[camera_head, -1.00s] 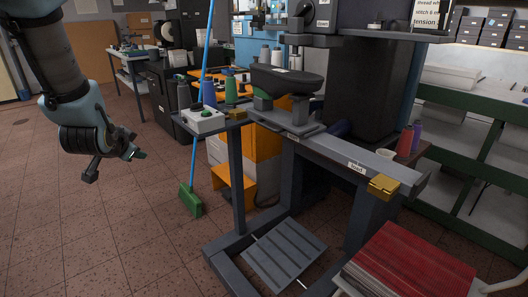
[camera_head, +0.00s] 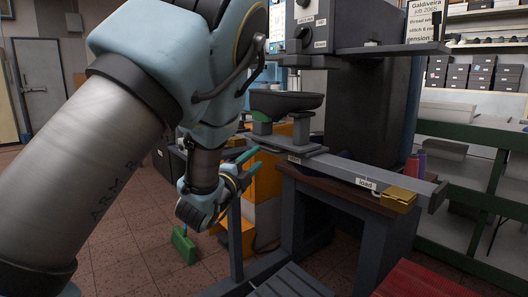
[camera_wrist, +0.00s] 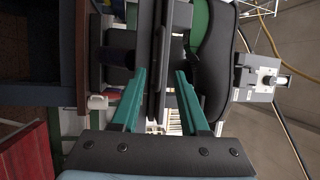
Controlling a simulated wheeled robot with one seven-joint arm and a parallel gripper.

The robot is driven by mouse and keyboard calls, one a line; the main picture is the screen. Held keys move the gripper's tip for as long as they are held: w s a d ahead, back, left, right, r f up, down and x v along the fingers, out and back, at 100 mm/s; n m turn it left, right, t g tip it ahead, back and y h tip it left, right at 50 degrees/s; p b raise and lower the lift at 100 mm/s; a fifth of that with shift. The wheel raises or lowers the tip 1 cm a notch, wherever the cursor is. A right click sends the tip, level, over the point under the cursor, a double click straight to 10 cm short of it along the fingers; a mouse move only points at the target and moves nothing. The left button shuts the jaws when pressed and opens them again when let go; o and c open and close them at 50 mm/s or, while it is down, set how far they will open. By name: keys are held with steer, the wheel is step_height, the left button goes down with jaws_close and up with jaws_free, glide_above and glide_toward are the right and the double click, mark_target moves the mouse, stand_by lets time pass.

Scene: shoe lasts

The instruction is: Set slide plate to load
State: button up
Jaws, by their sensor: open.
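The grey slide plate (camera_head: 300,149) sits toward the left end of the rail (camera_head: 345,170), carrying a post and a black shoe last (camera_head: 285,103) with a green part beneath. The "load" label (camera_head: 366,183) is on the rail's right part. My gripper (camera_head: 250,167) is open and empty, just left of the plate and below the last. In the wrist view, which is turned sideways, the teal fingers of my gripper (camera_wrist: 160,92) point toward the plate's dark edge (camera_wrist: 155,55), which shows between them. Contact cannot be told. The last (camera_wrist: 212,60) shows at right there.
The machine head (camera_head: 340,35) overhangs the last. A green shelf (camera_head: 470,150) stands at right, and a red stack (camera_head: 430,280) is at the front. My arm hides the left side.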

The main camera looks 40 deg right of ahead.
mark_target(282, 145)
steer(key=x, duration=0.6)
steer(key=shift+p, duration=0.35)
steer(key=shift+w, duration=0.1)
steer(key=shift+c, duration=0.2)
jaws_close()
stand_by(0.8)
